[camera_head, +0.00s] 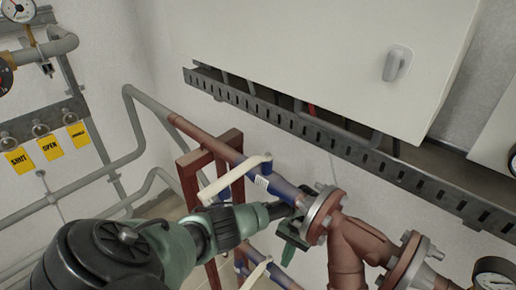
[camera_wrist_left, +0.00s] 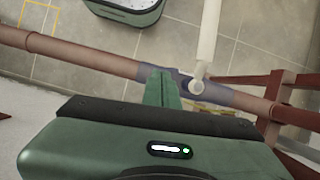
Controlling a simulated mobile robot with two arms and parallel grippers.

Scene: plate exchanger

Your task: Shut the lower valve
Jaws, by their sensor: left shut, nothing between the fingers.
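The lower valve (camera_head: 250,258) is a blue body with a cream lever (camera_head: 257,273), low in the head view and partly cut off by the bottom edge. The upper valve has a cream lever (camera_head: 235,179) on a blue section (camera_head: 277,188). My left gripper (camera_head: 287,256) is beside the upper pipe near the flange, fingers pointing down. I cannot tell which valve this is, or whether the fingers touch. My right gripper is out of view.
A red-brown frame (camera_head: 222,160) stands by the pipes. A bolted flange (camera_head: 322,215) and brown elbow pipe (camera_head: 350,245) lie to the right. A slotted cable tray (camera_head: 300,117) runs below a pale cabinet (camera_head: 320,50). Grey pipes (camera_head: 150,120) line the left wall.

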